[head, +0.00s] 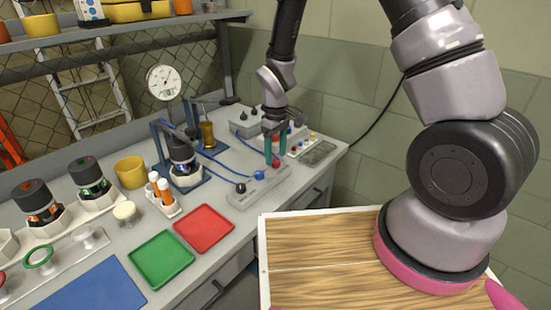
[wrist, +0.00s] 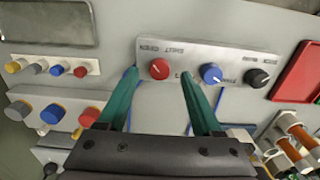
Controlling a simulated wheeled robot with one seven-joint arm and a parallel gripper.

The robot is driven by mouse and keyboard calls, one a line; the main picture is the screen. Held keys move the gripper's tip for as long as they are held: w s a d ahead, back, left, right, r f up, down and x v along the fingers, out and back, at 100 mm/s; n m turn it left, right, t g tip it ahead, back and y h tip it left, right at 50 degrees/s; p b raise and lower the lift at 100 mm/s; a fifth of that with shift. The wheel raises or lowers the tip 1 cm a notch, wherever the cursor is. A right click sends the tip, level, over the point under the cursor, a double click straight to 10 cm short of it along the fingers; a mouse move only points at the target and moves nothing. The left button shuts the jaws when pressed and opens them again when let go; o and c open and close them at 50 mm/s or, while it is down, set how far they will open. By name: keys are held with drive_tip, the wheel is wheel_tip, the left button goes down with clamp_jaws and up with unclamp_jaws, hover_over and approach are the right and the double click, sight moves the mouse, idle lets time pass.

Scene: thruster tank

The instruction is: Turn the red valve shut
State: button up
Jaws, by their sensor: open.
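The red valve is a round red knob (wrist: 159,69) with a light pointer mark, on a grey panel (wrist: 215,58) with the words shut and open printed near it. In the head view the red knob (head: 276,163) shows partly between my fingertips. My gripper (wrist: 157,78) is open, its two green fingers either side of the knob, with visible gaps in the wrist view. I cannot tell how deep the fingertips reach around it. In the head view my gripper (head: 274,155) points down over the panel's far end.
A blue knob (wrist: 211,73) and a black knob (wrist: 258,77) share the panel. Boxes with several coloured knobs (wrist: 58,112) stand beside it. A red tray (head: 204,228), a green tray (head: 160,259) and a rack with orange-banded tubes (head: 163,192) are on the bench.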

drive_tip(key=shift+f, duration=1.05)
clamp_jaws()
